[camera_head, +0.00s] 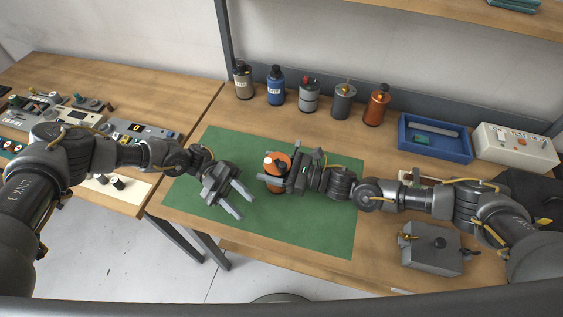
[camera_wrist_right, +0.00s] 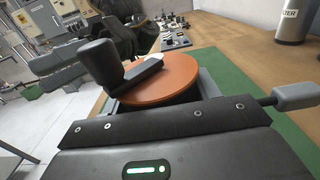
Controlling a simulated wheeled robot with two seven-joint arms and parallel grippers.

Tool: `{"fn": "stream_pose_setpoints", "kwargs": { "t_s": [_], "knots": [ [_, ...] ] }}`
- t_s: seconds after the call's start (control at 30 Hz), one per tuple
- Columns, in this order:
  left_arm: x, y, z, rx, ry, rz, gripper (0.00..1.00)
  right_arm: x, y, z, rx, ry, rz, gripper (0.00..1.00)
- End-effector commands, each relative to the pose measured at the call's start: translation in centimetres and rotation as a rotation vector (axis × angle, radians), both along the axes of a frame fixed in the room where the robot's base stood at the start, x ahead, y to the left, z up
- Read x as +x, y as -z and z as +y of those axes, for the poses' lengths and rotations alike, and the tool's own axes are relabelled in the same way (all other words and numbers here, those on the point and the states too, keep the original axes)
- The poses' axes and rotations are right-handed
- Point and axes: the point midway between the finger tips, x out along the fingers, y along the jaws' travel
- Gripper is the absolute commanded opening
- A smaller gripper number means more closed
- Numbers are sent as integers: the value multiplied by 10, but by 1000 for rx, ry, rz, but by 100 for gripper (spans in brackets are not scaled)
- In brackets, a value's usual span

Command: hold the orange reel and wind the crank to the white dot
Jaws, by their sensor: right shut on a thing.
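The orange reel (camera_head: 279,160) stands on the green mat (camera_head: 325,220), partly hidden by my right gripper (camera_head: 275,175), which is shut on it. In the right wrist view the reel's orange top disc (camera_wrist_right: 178,78) carries a black crank arm (camera_wrist_right: 143,72) with an upright black knob (camera_wrist_right: 100,66) on the left side. A small whitish patch (camera_wrist_right: 155,57) shows beyond the arm; I cannot tell if it is the white dot. My left gripper (camera_head: 242,202) is open and empty over the mat, left of the reel and apart from it.
Several bottles and canisters (camera_head: 309,96) stand along the back. A blue tray (camera_head: 434,138) and a white switch box (camera_head: 515,148) are at the back right. A grey box (camera_head: 430,248) sits at the front right. The mat's front part is clear.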

Motion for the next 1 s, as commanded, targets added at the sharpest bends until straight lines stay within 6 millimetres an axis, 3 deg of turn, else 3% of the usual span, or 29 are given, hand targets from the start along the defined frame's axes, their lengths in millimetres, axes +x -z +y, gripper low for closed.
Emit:
{"fn": "stream_pose_setpoints", "kwargs": {
  "t_s": [0.2,0.5,0.67,0.8,1.0],
  "knots": [
    [-10,6,15,-384,-387,-464,38,-1,1,0,-1,-2,3,25],
    [16,-15,25,-654,-703,-1314,38,-1,1,0,-1,-1,3,25],
    [38,-35,20,-734,-726,-1784,38,-1,1,0,-1,-2,1,25],
    [51,-38,14,-763,-673,-2101,38,-1,1,0,-1,-2,1,25],
    [63,-32,14,-769,-565,-2371,38,-1,1,0,-1,-1,1,25]
  ]
}}
